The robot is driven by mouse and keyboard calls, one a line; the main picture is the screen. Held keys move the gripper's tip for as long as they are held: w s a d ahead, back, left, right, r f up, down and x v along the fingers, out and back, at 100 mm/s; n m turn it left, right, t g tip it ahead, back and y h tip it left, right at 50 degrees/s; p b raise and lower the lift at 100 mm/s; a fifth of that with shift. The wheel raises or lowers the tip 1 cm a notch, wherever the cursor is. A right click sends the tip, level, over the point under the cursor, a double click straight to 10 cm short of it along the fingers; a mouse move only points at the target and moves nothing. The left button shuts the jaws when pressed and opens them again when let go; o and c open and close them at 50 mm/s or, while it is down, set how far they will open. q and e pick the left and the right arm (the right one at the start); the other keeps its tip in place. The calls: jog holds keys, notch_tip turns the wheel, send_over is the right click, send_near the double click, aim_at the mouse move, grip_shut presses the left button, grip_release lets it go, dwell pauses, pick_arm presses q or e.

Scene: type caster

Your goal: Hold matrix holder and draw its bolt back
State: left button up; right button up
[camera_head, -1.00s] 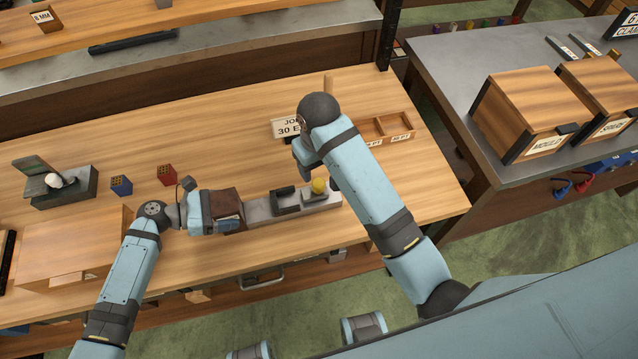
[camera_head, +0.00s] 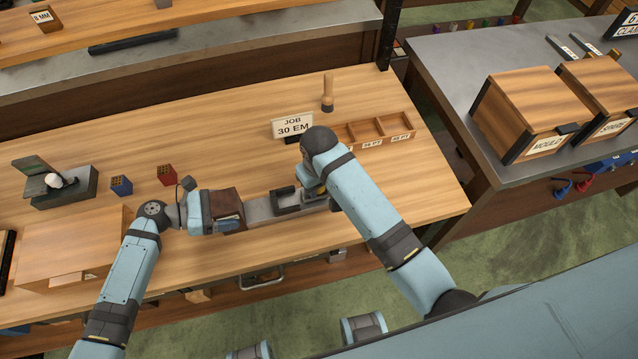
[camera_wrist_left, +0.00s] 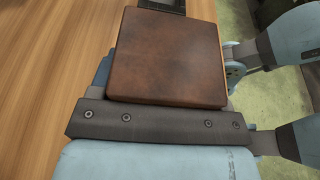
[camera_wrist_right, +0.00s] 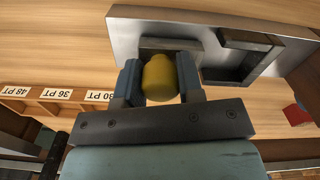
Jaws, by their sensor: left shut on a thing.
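The matrix holder lies on the wooden bench, with a brown block (camera_head: 226,197) at its left end and a grey metal body (camera_head: 260,209) with a dark raised part. My left gripper (camera_head: 212,213) is shut on the brown block, which fills the left wrist view (camera_wrist_left: 170,55). The holder's yellow bolt knob (camera_wrist_right: 160,80) shows in the right wrist view. My right gripper (camera_wrist_right: 159,68) has one finger on each side of the knob. I cannot tell if they touch it.
Blue (camera_head: 122,186) and red (camera_head: 167,175) blocks sit at the left, near a dark device (camera_head: 58,186).

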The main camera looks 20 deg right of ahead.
jog(key=shift+c, duration=1.1)
jog(key=shift+d, duration=1.4)
jog(key=o, duration=0.9)
jog(key=shift+a, duration=0.1)
jog(key=shift+r, duration=0.1)
notch_tip(320, 180, up, 7)
jog(key=shift+r, duration=0.2)
